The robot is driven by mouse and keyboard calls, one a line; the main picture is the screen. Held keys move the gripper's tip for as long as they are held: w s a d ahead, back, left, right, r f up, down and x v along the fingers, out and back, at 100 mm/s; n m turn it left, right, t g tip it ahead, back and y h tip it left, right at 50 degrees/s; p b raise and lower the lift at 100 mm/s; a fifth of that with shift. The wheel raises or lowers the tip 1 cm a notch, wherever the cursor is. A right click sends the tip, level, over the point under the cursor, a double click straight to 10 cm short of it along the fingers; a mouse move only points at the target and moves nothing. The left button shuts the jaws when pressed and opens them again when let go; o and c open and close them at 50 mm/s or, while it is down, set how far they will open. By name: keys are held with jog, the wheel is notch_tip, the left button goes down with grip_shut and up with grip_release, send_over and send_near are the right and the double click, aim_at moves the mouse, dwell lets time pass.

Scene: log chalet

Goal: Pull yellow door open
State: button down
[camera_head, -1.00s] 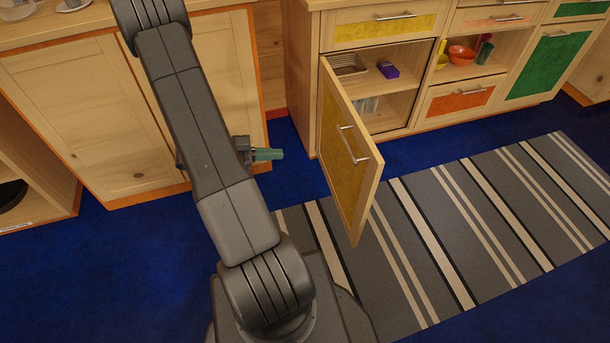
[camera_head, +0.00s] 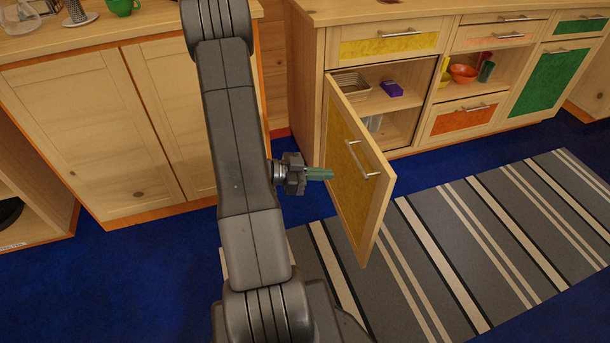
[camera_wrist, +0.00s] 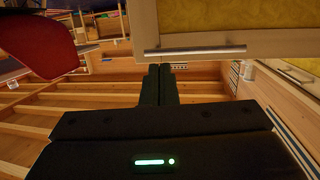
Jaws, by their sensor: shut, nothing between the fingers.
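The yellow door (camera_head: 350,186) of the wooden cabinet (camera_head: 312,95) stands swung open, hinged on its left side, with its yellow panel and metal handle (camera_head: 356,160) in view. Inside are a purple item (camera_head: 392,89) and a basket (camera_head: 350,83). My gripper (camera_head: 330,174), with green fingers, is shut and empty, at the panel side of the door just left of the handle. In the wrist view, the shut fingertips (camera_wrist: 160,67) lie close below the handle bar (camera_wrist: 195,50); I cannot tell whether they touch it.
A striped rug (camera_head: 470,230) lies on the blue floor in front of the cabinets. Wooden cupboards (camera_head: 90,130) with a counter stand on the left. A green mug (camera_head: 122,6) is on that counter. An orange drawer (camera_head: 465,117) and a green door (camera_head: 550,80) are to the right.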

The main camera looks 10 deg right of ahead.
jog(key=shift+s+d+f, duration=0.1)
jog(key=shift+d+f, duration=0.05)
jog(key=shift+d, duration=0.55)
jog(key=shift+d, duration=0.1)
